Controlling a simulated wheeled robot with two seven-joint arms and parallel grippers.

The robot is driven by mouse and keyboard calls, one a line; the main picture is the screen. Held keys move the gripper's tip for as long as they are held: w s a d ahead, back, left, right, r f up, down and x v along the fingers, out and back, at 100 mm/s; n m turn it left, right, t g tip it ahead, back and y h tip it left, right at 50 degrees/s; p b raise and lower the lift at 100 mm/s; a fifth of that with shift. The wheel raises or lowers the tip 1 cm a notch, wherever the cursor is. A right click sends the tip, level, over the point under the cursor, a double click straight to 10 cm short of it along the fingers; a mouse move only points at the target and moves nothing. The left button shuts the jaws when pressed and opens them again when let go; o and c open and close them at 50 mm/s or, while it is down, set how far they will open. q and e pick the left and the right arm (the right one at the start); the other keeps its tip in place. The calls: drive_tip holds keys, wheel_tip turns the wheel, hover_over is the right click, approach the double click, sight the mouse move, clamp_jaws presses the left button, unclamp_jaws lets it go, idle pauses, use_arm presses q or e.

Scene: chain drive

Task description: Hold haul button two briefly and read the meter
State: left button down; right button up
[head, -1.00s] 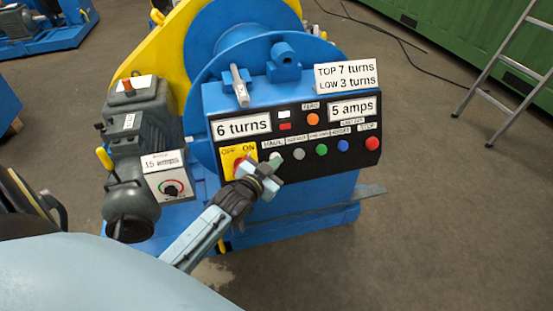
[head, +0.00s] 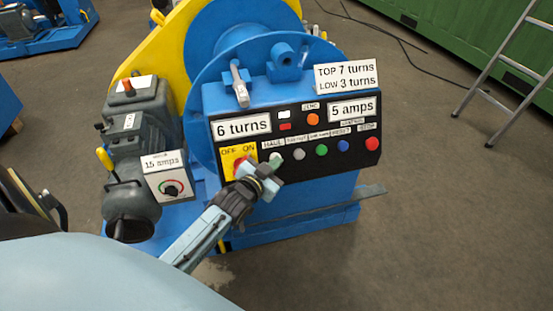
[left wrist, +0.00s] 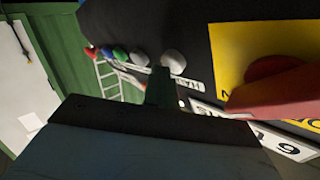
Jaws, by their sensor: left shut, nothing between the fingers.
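The control panel (head: 290,170) is black on a blue housing. Its white button (head: 276,157) under the HAUL label is partly covered by my left gripper (head: 273,167), which is shut and empty. In the left wrist view the gripper's fingertips (left wrist: 161,84) end close to a pale round button (left wrist: 173,62) by the HAUL label; I cannot tell whether they touch it. The turns meter (head: 241,126) reads 6 turns and the amps meter (head: 352,110) reads 5 amps. My right gripper is not in view.
Grey (head: 299,154), green (head: 321,150), blue (head: 343,145) and red STOP (head: 372,143) buttons run rightward. The red-and-yellow OFF/ON switch (head: 238,161) is just left of the gripper. A card (head: 345,76) says TOP 7 turns, LOW 3 turns. A ladder (head: 510,70) stands right.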

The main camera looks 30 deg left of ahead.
use_arm(q)
drive_tip(key=shift+s+d+r+p, duration=0.35)
drive_tip(key=shift+s+d+p, duration=0.2)
drive_tip(key=shift+p, duration=0.2)
drive_tip(key=s+d+r+p, duration=0.1)
drive_tip(key=p, duration=0.1)
drive_tip(key=s+d+r+p, duration=0.1)
drive_tip(key=d+p, duration=0.1)
drive_tip(key=shift+s+d+r, duration=0.15)
drive_tip(key=shift+s+d, duration=0.1)
drive_tip(key=shift+s, duration=0.15)
